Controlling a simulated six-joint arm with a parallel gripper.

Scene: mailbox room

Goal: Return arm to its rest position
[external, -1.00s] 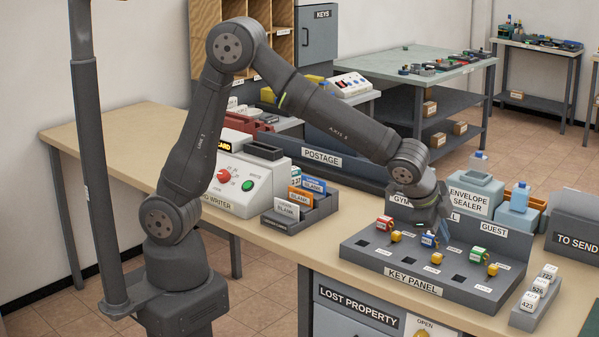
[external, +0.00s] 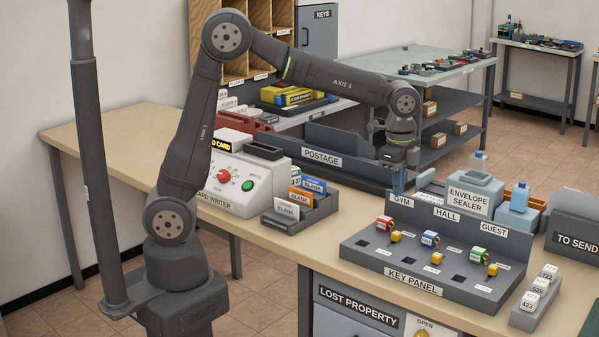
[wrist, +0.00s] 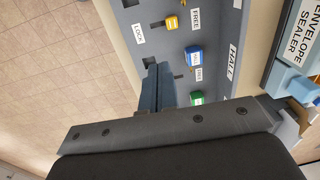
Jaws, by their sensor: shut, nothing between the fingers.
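My gripper is apart from the panel.
The card writer (external: 240,190) and a tray of blank cards (external: 303,211) stand left of the key panel. The POSTAGE unit (external: 330,160) is behind my gripper's left side. The envelope sealer (external: 471,193) stands to its right. The air above the bench front is clear.

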